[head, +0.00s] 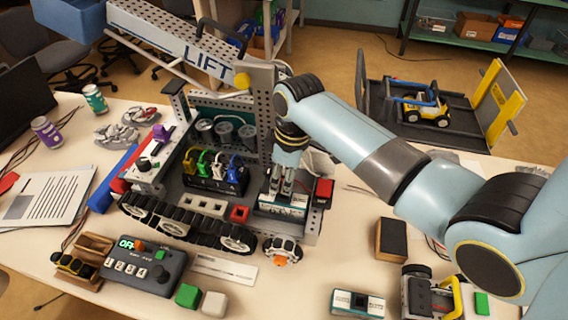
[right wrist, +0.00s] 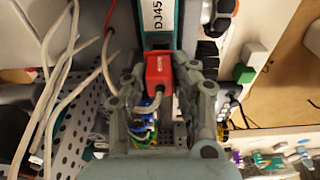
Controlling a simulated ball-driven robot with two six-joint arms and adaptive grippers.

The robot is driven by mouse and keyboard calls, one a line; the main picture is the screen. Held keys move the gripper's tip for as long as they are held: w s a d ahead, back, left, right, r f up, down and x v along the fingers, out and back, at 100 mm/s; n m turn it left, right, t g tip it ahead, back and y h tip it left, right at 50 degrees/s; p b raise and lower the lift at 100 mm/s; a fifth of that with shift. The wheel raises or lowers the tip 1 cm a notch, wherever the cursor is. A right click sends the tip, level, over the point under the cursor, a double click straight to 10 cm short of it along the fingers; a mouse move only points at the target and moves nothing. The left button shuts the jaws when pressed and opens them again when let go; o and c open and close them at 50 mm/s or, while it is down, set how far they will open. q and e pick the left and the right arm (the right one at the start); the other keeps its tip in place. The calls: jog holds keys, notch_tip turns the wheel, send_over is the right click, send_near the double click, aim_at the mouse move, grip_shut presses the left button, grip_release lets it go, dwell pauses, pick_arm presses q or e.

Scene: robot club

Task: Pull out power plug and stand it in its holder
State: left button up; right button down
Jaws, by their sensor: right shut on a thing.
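My right gripper (head: 287,186) reaches down into the robot chassis, at a teal and white battery pack (head: 283,209). In the right wrist view, my right gripper (right wrist: 161,88) is shut on a red plug (right wrist: 158,70) with a grey cable curving from its near end. The plug's far end meets the teal battery pack (right wrist: 158,38) marked DJ45; how deep it sits is hidden. In the head view, the fingers hide the plug. My left gripper is not in view. I cannot tell which object is the plug's holder.
A control box (head: 143,266) with a lit display and a wooden stand (head: 95,243) are at the front left. Coloured plugs (head: 214,165) stand left of my gripper. A dark-topped wooden block (head: 391,240) and a second battery pack (head: 357,303) lie at right.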

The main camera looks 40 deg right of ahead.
aim_at(282, 176)
jog(key=shift+r, duration=0.6)
jog(key=shift+r, duration=0.65)
jog(key=shift+r, duration=0.15)
jog(key=shift+r, duration=0.9)
